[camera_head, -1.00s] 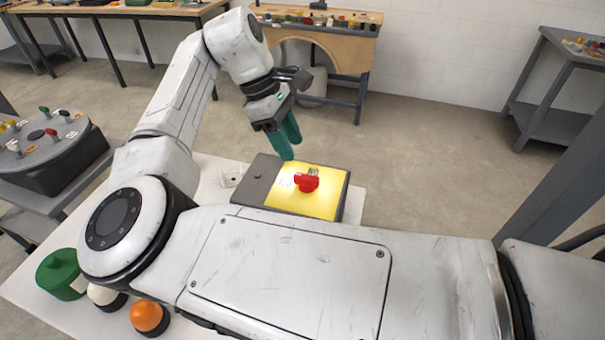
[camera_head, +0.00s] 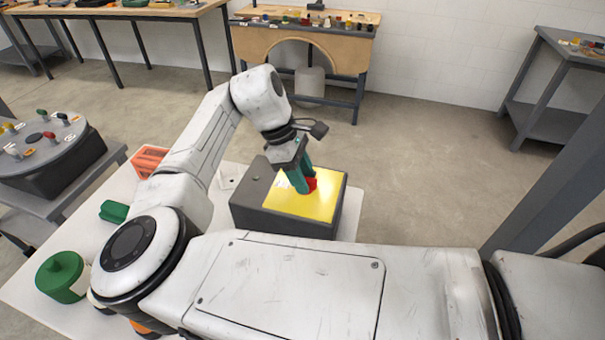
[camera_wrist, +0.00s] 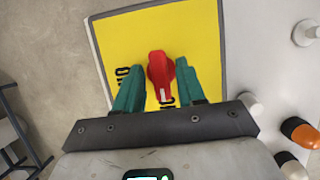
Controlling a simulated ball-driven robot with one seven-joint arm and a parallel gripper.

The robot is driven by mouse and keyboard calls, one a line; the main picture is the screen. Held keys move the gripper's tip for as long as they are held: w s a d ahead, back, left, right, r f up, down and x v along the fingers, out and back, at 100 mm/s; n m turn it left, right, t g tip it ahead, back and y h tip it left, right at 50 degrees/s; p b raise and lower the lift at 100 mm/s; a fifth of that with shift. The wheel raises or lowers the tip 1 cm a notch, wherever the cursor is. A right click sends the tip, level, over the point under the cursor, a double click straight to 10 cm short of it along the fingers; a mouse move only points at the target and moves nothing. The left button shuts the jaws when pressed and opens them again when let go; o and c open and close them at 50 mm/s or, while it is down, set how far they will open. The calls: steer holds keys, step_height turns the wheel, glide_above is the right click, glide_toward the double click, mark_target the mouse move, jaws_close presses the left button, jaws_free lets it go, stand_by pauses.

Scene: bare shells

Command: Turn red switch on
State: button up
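The red switch (camera_wrist: 160,77) is a rotary knob on a yellow plate (camera_wrist: 120,40) with dark lettering. In the wrist view its white mark points down toward my gripper's base. The switch (camera_head: 311,184) also shows in the head view, partly hidden by my gripper. The yellow plate (camera_head: 318,207) tops a dark grey box (camera_head: 252,190). My gripper (camera_wrist: 160,85) is open, with one green finger on each side of the knob and a gap to both. In the head view the fingers (camera_head: 302,182) are down at the switch; contact with the plate cannot be told.
The box stands on a white table (camera_head: 50,250). An orange-topped knob (camera_wrist: 300,130) and white ones lie right of the box in the wrist view.

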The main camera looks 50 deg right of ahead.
jaws_close()
steer(key=shift+m+p, duration=0.3)
steer(key=shift+p, duration=0.05)
steer(key=m+p, duration=0.1)
steer(key=m+y+p, duration=0.1)
steer(key=m+p, duration=0.1)
steer(key=shift+s+d+r+y, duration=0.1)
steer(key=shift+d+r+y, duration=0.05)
steer(key=shift+y, duration=0.15)
steer(key=m+y+p, duration=0.1)
steer(key=m+p, duration=0.1)
steer(key=m, duration=0.1)
steer(key=m+y+p, duration=0.1)
steer(key=m+p, duration=0.1)
steer(key=m, duration=0.1)
steer(key=shift+d+m+p, duration=0.1)
steer(key=shift+m+p, duration=0.2)
steer(key=shift+m, duration=0.1)
steer(key=m+t+y+p, duration=0.1)
steer(key=m+p, duration=0.1)
steer(key=m, duration=0.1)
steer(key=shift+s+m+y+p, duration=0.15)
steer(key=shift+m+y+p, duration=0.15)
steer(key=shift+p, duration=0.1)
steer(key=shift+s+d+f+m+t+y+p, duration=0.2)
steer(key=shift+m+t, duration=0.3)
steer(key=shift+m, duration=0.65)
steer(key=shift+w+a+f+m+t+y+p, duration=0.1)
steer(key=shift+m+t+y+p, duration=0.3)
steer(key=shift+m, duration=0.75)
